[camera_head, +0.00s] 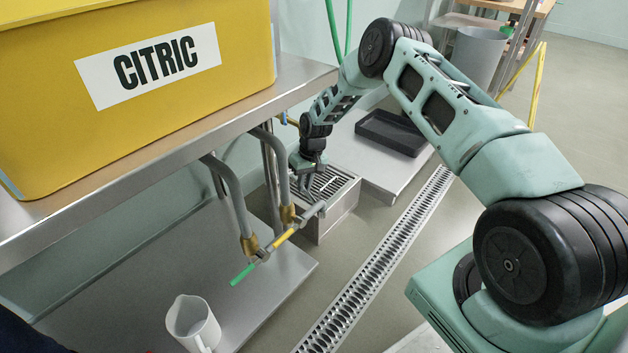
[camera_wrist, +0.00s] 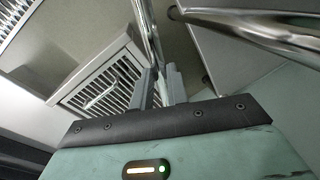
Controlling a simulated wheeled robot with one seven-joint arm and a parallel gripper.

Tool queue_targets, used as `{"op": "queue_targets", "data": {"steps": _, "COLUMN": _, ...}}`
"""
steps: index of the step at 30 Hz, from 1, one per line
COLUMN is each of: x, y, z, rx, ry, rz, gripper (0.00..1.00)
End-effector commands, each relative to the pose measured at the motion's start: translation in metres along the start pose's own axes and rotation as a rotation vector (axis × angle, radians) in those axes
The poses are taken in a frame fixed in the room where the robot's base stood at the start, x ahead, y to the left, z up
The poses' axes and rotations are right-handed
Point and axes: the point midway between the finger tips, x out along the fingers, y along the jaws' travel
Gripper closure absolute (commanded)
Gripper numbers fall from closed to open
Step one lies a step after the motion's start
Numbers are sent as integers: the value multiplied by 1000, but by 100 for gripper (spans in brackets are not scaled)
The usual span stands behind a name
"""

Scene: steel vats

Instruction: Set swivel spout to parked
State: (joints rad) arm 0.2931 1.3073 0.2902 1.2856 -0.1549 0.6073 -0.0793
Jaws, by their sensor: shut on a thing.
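A slim chrome pipe, which looks like the swivel spout (camera_wrist: 147,28), runs up the middle of the wrist view. My gripper (camera_wrist: 161,88) is shut on it, one grey finger on each side. In the head view my gripper (camera_head: 312,182) points down beside the vat stand, over a slatted steel basin (camera_head: 345,197). The spout cannot be made out clearly there, and the arm's end hides part of that spot. The basin's slatted grate (camera_wrist: 100,88) lies below and left of the fingers in the wrist view. I see no mark for the parked position.
The yellow CITRIC vat (camera_head: 130,85) stands on a steel shelf above. Bent pipes with a green handle (camera_head: 242,274) and a yellow handle (camera_head: 284,238) hang close by at left. A white jug (camera_head: 192,322) stands below. A floor drain (camera_head: 385,255) runs right of the basin.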

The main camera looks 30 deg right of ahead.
Motion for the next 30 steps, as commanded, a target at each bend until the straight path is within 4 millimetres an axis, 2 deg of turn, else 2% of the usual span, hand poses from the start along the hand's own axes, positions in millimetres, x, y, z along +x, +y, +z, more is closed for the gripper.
{"op": "queue_targets", "data": {"steps": 6, "x": 3, "y": -20, "z": 0, "rx": -166, "ry": -32, "rz": -1, "gripper": 100}}
{"op": "queue_targets", "data": {"steps": 13, "x": 6, "y": -34, "z": 3, "rx": -286, "ry": -56, "rz": 0, "gripper": 100}}
{"op": "queue_targets", "data": {"steps": 30, "x": 8, "y": -42, "z": 6, "rx": -361, "ry": -71, "rz": -1, "gripper": 100}}
